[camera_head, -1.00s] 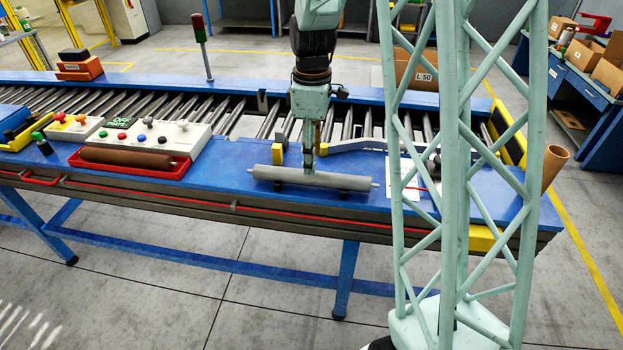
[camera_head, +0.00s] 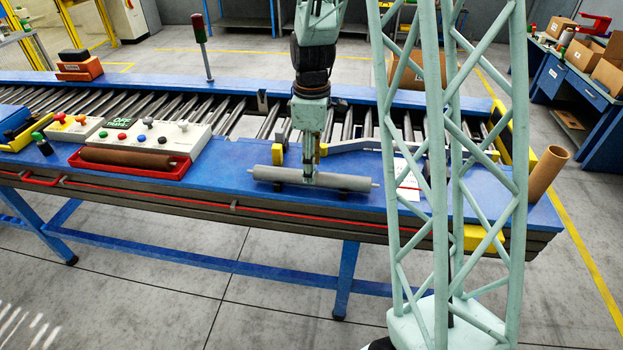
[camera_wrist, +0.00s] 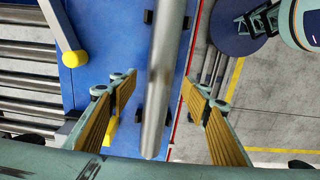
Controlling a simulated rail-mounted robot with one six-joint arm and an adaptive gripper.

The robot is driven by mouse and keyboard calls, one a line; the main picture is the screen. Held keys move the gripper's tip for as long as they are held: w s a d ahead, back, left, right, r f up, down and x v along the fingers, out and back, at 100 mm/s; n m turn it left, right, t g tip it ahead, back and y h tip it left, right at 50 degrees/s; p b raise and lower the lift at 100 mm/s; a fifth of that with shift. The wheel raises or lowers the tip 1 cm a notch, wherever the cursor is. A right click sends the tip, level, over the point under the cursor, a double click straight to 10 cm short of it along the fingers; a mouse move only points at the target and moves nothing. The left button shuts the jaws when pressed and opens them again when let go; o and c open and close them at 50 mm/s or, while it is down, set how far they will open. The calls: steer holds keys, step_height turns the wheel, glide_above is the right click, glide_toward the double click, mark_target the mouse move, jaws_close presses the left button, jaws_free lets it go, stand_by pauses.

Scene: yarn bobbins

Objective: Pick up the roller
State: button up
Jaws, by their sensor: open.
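The roller (camera_head: 275,174) is a grey metal cylinder with thin end pins. It lies on small black supports near the front edge of the blue table. In the wrist view the roller (camera_wrist: 164,75) runs lengthwise between the two fingers. In the wrist view my gripper (camera_wrist: 160,108) is open, with tan-padded fingers on either side of the roller and a visible gap on each side. I cannot tell how deep the fingertips reach.
A red tray (camera_head: 100,165) with a brown tube stands to the left on the table. A yellow-tipped guide rail (camera_head: 350,145) lies behind the roller. A brown cardboard tube (camera_head: 546,172) stands at the right end. Conveyor rollers (camera_head: 150,105) run behind.

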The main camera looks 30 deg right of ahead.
steer(key=shift+f, duration=1.95)
steer(key=c, duration=1.4)
steer(key=shift+w+r, duration=0.1)
steer(key=shift+r, duration=0.05)
steer(key=shift+r, duration=1.7)
steer(key=s+a, duration=0.3)
steer(key=s, duration=0.4)
steer(key=s+a+r+b, duration=0.1)
steer(key=s+a, duration=0.1)
steer(key=s, duration=0.6)
steer(key=shift+a+r, duration=0.15)
steer(key=shift+a, duration=0.25)
steer(key=shift+w, duration=0.15)
